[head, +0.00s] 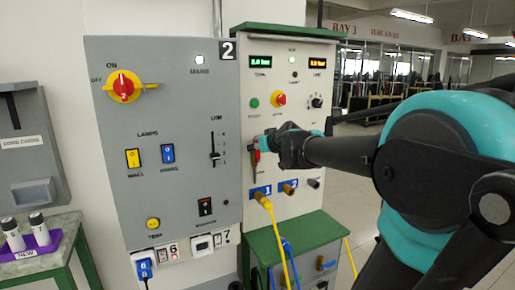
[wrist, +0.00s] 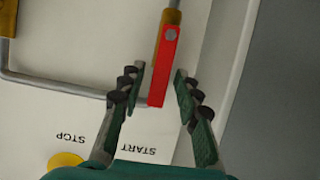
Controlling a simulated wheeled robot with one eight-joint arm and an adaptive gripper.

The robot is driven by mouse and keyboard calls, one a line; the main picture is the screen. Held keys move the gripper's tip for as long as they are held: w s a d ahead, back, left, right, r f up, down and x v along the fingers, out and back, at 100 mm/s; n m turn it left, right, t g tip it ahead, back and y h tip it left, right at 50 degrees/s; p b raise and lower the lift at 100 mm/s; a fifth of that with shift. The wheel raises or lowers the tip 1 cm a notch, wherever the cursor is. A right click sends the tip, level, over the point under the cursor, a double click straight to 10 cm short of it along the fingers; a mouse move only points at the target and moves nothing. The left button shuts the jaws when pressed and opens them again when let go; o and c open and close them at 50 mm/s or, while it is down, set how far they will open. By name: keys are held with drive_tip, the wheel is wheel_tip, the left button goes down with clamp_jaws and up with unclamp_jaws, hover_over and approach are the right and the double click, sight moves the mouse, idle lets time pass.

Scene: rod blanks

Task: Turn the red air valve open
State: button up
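The red air valve's lever (wrist: 163,65) is a flat red bar on a brass-coloured body in the wrist view, lying nearly in line with the grey pipe above it. My gripper (wrist: 158,74) is open, with one finger on each side of the lever's free end and a visible gap on both sides. In the head view my gripper (head: 272,145) is at the white panel, and a small red part of the valve (head: 263,144) shows beside it. The rest of the valve is partly hidden by the gripper there.
A grey switch panel (head: 170,210) stands close on the left of my gripper. Below are numbered ports with a yellow hose (head: 275,225) above a green-topped stand (head: 310,233).

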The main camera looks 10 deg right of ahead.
drive_tip(key=shift+s, duration=0.1)
drive_tip(key=v, duration=1.2)
idle(0.4)
drive_tip(key=s+a+f+g, duration=0.1)
drive_tip(key=s+f+g, duration=0.15)
drive_tip(key=f, duration=0.75)
drive_tip(key=s+a+f+g, duration=0.1)
drive_tip(key=s+f+g, duration=0.15)
drive_tip(key=f, duration=0.65)
drive_tip(key=s+d+f+m+g+h, duration=0.1)
drive_tip(key=s+d+f+m+h, duration=0.1)
drive_tip(key=s+f, duration=0.5)
drive_tip(key=s+d+f+m+g+h, duration=0.1)
drive_tip(key=s+d+f+g+h, duration=0.1)
drive_tip(key=s+f, duration=0.5)
wheel_tip(320, 180, down, 5)
drive_tip(key=shift+s+d+r+m+g, duration=0.2)
drive_tip(key=shift+s+d+m+g, duration=0.15)
drive_tip(key=shift+d, duration=0.35)
drive_tip(key=shift+w, duration=0.1)
